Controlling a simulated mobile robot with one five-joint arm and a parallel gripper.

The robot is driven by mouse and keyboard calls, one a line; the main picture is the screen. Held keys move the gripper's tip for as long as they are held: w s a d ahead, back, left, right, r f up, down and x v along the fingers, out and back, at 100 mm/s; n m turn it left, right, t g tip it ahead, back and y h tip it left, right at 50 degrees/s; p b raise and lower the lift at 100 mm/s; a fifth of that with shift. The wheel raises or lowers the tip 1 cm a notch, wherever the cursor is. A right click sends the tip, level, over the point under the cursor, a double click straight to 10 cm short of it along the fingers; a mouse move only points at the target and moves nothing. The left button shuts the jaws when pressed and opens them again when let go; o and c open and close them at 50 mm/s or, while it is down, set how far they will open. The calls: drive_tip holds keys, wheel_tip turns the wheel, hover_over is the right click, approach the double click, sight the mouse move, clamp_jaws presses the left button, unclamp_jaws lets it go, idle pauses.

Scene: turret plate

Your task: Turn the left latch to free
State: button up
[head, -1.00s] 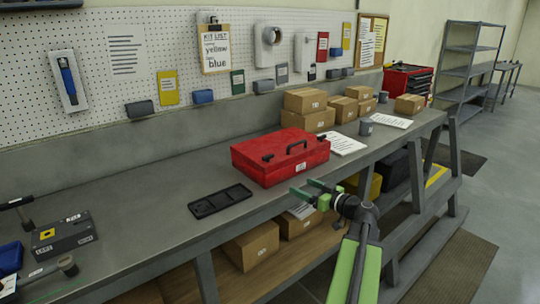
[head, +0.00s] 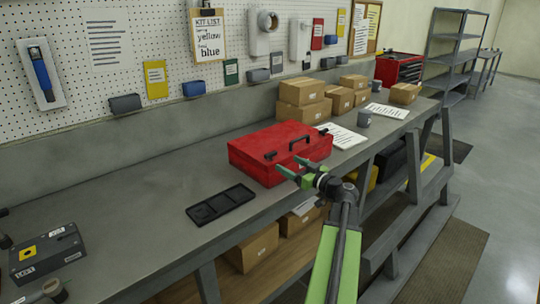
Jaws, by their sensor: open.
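A red toolbox (head: 254,150) with a dark handle (head: 301,143) stands closed on the grey bench. A small dark fitting, perhaps the left latch (head: 269,156), is on its top front edge, left of the handle. A similar dark fitting (head: 323,131) is right of the handle. Whether either is a turning latch, and how it is set, is too small to tell. My gripper (head: 293,168) is open and empty. In the picture it overlaps the toolbox's lower front, below and right of the left fitting. Touch cannot be judged.
A black tray (head: 221,205) lies left of the toolbox. A grey labelled box (head: 47,253) sits at the lower left. The bench between the tray and grey box is clear.

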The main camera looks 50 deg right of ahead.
sight(272, 155)
drive_tip(key=w, duration=0.7)
drive_tip(key=w+d, duration=0.1)
drive_tip(key=w, duration=0.3)
drive_tip(key=shift+w, duration=0.15)
drive_tip(key=c, duration=1.3)
drive_tip(key=shift+a, duration=0.25)
drive_tip(key=shift+c, duration=0.4)
drive_tip(key=shift+d+h, duration=0.1)
drive_tip(key=shift+h, duration=0.2)
drive_tip(key=shift+m, duration=0.3)
